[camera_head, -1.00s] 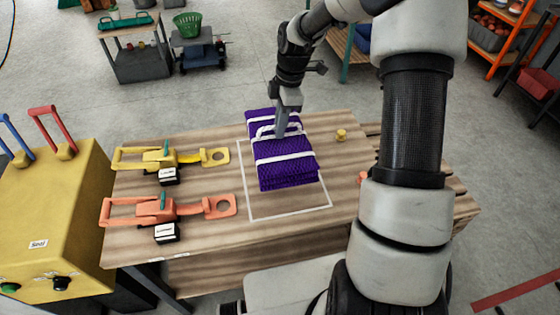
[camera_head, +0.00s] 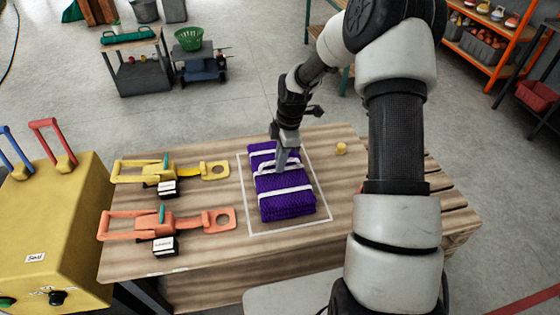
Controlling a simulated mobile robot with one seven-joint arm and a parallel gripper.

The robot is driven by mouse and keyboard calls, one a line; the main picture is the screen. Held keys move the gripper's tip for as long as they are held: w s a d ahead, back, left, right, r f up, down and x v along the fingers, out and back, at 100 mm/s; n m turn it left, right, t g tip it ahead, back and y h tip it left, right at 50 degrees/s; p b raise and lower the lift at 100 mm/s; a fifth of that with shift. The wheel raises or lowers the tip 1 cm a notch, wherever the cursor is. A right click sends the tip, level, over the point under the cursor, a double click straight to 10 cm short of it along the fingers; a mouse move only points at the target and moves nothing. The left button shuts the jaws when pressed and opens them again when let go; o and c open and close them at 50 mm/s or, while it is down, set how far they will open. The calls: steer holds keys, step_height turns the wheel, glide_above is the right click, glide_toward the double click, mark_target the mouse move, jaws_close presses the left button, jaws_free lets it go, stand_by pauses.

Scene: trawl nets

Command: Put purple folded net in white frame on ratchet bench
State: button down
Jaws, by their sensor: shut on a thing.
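The purple folded net (camera_head: 285,204) is a flat bundle with white straps and a white handle on top. It lies within the outline of the white frame (camera_head: 329,200) on the wooden ratchet bench (camera_head: 220,258), as seen from above. I cannot tell whether it touches the bench top. My gripper (camera_head: 283,166) points down at the handle near the bundle's far half and is shut on it. The fingertips are partly hidden by the handle and the gripper body.
A yellow ratchet (camera_head: 165,172) and an orange ratchet (camera_head: 163,222) lie left of the frame. A small yellow knob (camera_head: 341,148) stands to its right. A yellow box with levers (camera_head: 50,225) stands at the left. My arm covers the bench's right part.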

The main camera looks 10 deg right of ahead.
steer(key=c, duration=1.8)
jaws_free()
steer(key=r, duration=0.4)
steer(key=d+r, duration=0.1)
steer(key=r, duration=0.7)
steer(key=shift+d+p, duration=0.3)
steer(key=shift+d, duration=0.1)
